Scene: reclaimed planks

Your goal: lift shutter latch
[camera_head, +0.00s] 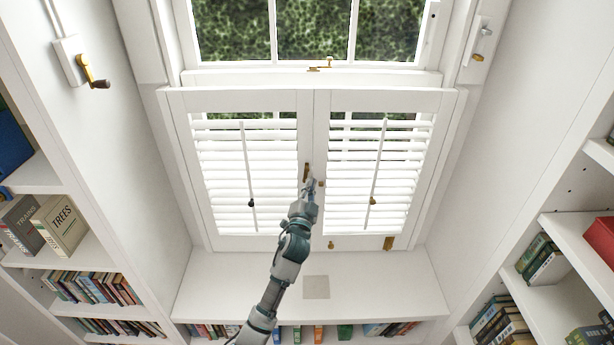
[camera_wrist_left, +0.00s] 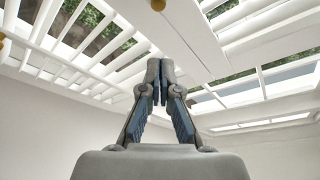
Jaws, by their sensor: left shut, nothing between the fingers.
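The white louvred shutters (camera_head: 307,130) are closed below the window, with a small upright brass latch piece (camera_head: 307,171) at their meeting stiles. A second small brass piece (camera_head: 321,183) sits just right of it. My left gripper (camera_head: 312,183) is shut and empty, just below the upright brass piece; I cannot tell whether they touch. In the left wrist view the shut fingertips (camera_wrist_left: 156,80) point up at the stiles, and a round brass piece (camera_wrist_left: 157,5) shows beyond them at the top edge. My right gripper is not in view.
Tilt rods (camera_head: 247,175) (camera_head: 378,160) hang on both shutters. A brass sash catch (camera_head: 321,65) sits above. A crank (camera_head: 92,75) is on the left wall. The white sill (camera_head: 390,290) is clear except for a flat plate (camera_head: 316,287). Bookshelves flank both sides.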

